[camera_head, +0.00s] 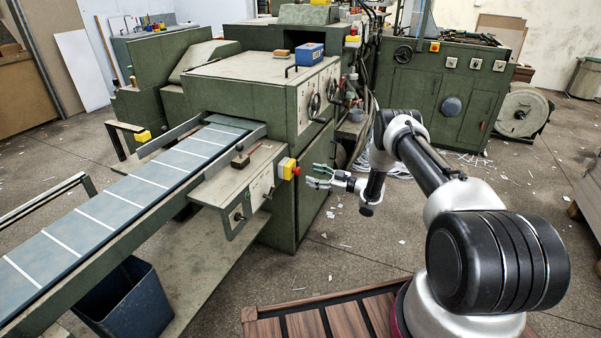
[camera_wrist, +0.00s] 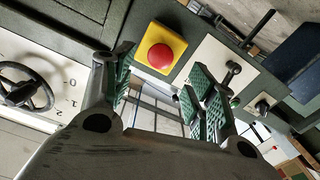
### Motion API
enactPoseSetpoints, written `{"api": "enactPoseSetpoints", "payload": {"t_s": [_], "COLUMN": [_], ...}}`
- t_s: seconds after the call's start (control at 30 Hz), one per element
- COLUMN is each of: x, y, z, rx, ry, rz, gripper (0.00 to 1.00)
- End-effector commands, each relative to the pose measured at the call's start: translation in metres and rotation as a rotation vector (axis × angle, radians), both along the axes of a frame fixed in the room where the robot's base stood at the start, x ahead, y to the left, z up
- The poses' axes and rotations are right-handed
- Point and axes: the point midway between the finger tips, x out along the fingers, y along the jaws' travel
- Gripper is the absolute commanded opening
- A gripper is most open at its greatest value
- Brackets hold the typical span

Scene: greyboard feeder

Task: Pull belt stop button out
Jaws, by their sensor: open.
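The belt stop button (camera_head: 295,170) is a red mushroom head on a yellow box (camera_head: 284,168), on the right end of the green control panel beside the belt. In the wrist view the red button (camera_wrist: 166,57) sits on its yellow square, ahead of the gap between my fingers. My gripper (camera_head: 314,177) is open and empty, just right of the button with a small visible gap. Its two green-padded fingers also show in the wrist view (camera_wrist: 160,82), spread to either side. No contact with the button shows.
The belt (camera_head: 130,203) with white stripes runs to the lower left. A handwheel (camera_head: 314,105) is on the machine side above the button. A panel lever (camera_head: 240,160) stands left of it. A blue bin (camera_head: 135,300) is under the belt. Floor right of my gripper is open.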

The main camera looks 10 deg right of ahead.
Motion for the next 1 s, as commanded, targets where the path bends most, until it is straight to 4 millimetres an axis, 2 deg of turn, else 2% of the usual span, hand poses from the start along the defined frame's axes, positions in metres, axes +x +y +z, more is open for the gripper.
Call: {"api": "enactPoseSetpoints", "payload": {"t_s": [0.2, 0.33, 0.5, 0.73, 0.77, 1.0], "x": [0.022, 0.032, 0.039, 0.04, 0.04, 0.039], "y": [0.032, 0.046, 0.054, 0.055, 0.055, 0.054], "z": [0.0, -0.001, -0.001, -0.001, -0.001, -0.001], "rx": [-0.003, -0.003, -0.002, -0.002, -0.002, -0.002], "ry": [-0.001, 0.002, 0.002, 0.003, 0.003, 0.003], "rz": [0.003, 0.001, -0.001, -0.002, -0.002, -0.002], "gripper": [0.56, 0.56, 0.56, 0.56, 0.53, 0.09]}}
